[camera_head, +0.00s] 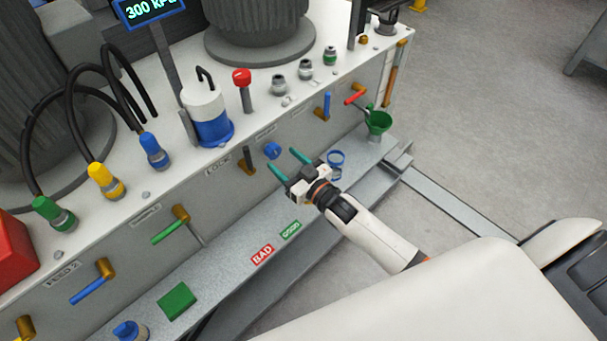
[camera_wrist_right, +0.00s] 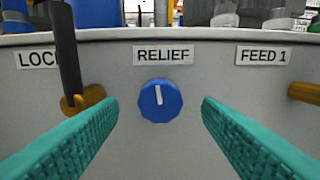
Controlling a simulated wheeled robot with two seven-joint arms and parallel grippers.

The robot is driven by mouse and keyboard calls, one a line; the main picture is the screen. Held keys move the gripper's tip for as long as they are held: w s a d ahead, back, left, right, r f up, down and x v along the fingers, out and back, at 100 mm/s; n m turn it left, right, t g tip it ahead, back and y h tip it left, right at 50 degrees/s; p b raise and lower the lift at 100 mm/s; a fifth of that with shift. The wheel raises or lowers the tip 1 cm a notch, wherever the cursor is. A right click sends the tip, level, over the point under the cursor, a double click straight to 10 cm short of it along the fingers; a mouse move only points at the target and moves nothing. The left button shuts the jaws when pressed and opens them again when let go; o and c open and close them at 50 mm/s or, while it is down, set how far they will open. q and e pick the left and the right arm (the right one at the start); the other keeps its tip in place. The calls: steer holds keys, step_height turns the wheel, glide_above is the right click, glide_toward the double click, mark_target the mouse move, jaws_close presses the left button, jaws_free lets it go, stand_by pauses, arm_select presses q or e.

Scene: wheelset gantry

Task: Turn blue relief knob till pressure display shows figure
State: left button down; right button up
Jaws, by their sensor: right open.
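The blue relief knob (camera_head: 272,151) is on the front panel of the gantry. In the right wrist view the knob (camera_wrist_right: 160,100) sits under a RELIEF label (camera_wrist_right: 163,55), its white mark pointing nearly straight up. My right gripper (camera_head: 285,163) is open, its teal fingers pointing at the panel. In the wrist view the fingers stand left and right of the knob, apart from it. The pressure display (camera_head: 150,9) at the top left reads 300 kPa; its upper edge is cut off. My left gripper is not in view.
A black lever at LOCK (camera_wrist_right: 70,60) stands close left of the knob. A blue-handled lever (camera_head: 326,105) and a green funnel (camera_head: 378,122) are to the right.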

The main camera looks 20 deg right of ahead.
steer(key=v, duration=0.9)
steer(key=s+d+f+m+g+h+p, duration=0.1)
steer(key=s+d+f+g+h+p, duration=0.3)
steer(key=f, duration=0.7)
steer(key=s+f+m+g, duration=0.1)
steer(key=s+f+g, duration=0.2)
steer(key=s+f, duration=0.55)
steer(key=s+f+g+p, duration=0.1)
steer(key=s+f+g, duration=0.2)
steer(key=s+f, duration=0.2)
steer(key=s+a+f+g+h+p, duration=0.1)
steer(key=s+f+g, duration=0.2)
steer(key=s, duration=0.9)
steer(key=s+f+g, duration=0.3)
steer(key=s+f, duration=0.5)
steer(key=s, duration=0.1)
steer(key=shift+a+f+n+h+p, duration=0.15)
steer(key=shift+a+n+h+p, duration=0.25)
stand_by(1.9)
